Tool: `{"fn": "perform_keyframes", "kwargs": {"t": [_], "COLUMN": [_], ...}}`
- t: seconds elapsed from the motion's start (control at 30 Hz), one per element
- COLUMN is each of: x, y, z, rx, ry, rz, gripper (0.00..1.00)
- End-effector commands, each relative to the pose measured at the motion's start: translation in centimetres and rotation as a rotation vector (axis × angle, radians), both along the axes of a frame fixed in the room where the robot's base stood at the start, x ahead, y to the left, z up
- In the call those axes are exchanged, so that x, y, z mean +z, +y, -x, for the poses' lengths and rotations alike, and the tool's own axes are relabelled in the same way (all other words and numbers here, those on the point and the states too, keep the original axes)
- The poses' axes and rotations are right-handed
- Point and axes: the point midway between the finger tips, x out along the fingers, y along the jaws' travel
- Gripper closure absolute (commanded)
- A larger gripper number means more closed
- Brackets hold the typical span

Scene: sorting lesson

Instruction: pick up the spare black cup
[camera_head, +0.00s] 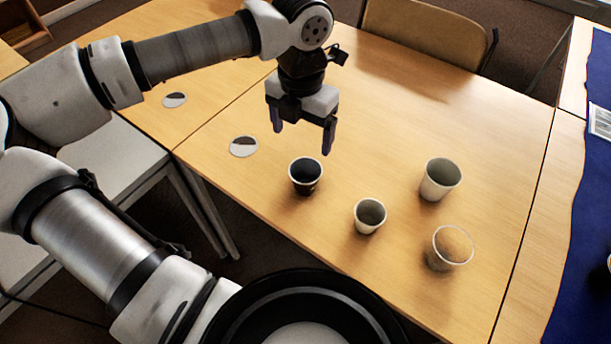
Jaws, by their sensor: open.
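A black cup (306,176) with a pale rim stands upright on the wooden table (470,130), left of the other cups. My gripper (303,143) is open and points down above the table. Its two dark fingers are apart with nothing visible between them. In the picture it is just above and behind the black cup, not around it. A second black item shows only as a sliver at the right edge, too cut off to name.
Nearby stand a small white cup (369,216), a taller white cup (440,179) and a clear cup (449,248). Two pale discs (243,147) lie to the left. A blue cloth (590,220) covers the right side. A chair (425,35) is behind. The table's back middle is clear.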

Motion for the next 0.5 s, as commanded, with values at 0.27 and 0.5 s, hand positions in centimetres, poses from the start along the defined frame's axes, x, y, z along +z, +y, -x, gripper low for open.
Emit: {"fn": "perform_keyframes", "kwargs": {"t": [0.27,0.5], "x": [-5.3,-7.1], "y": [-0.2,-0.3], "z": [0.1,0.2], "rx": [-0.005,-0.005], "ry": [0.003,0.0], "rz": [0.006,0.008], "gripper": [0.16,0.16]}}
